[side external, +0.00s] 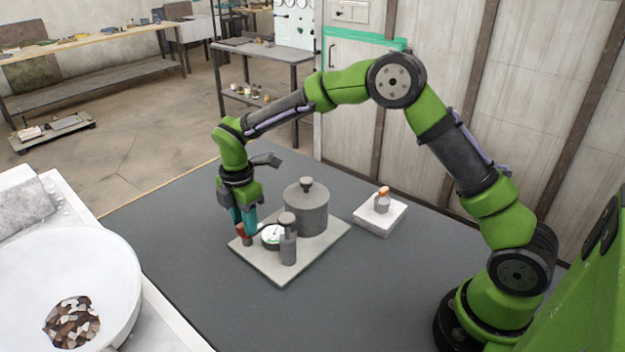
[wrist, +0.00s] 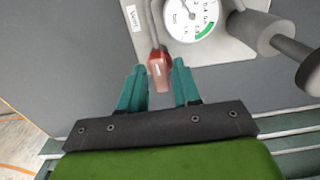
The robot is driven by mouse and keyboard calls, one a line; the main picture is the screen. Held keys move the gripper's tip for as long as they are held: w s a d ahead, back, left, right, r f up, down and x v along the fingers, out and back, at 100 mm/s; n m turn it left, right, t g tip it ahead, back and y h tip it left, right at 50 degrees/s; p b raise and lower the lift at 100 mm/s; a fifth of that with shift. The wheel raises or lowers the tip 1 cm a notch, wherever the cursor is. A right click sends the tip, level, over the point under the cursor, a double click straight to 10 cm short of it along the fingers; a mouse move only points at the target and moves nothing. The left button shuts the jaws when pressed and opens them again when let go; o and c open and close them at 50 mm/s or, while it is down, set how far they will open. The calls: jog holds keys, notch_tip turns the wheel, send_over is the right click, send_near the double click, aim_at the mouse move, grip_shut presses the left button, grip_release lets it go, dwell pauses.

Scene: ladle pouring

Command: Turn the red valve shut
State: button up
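The red valve (side external: 240,229) stands at the left corner of a grey base plate (side external: 282,272). In the wrist view the red valve handle (wrist: 160,68) lies between the tips of my gripper (wrist: 159,82), with a visible gap on each side. My gripper (side external: 243,222) points down over the valve in the side view, and its teal fingers are apart. A round dial gauge (side external: 272,236) sits beside the valve; its face (wrist: 190,15) shows a green band in the wrist view. The valve's lower part is partly hidden by the fingers in the side view.
A grey lidded pot (side external: 306,210) and a smaller grey cylinder (side external: 288,245) stand on the plate close to my gripper. A white block (side external: 380,216) with an orange-topped piece is to the right. A large white bowl (side external: 75,270) is at the left. The dark table's front is clear.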

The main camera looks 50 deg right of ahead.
grip_shut()
jog(key=shift+m, duration=0.4)
jog(key=m, duration=0.6)
jog(key=shift+m, duration=0.4)
jog(key=m, duration=0.5)
jog(key=shift+r, duration=0.1)
jog(key=m, duration=0.5)
jog(key=shift+m, duration=0.4)
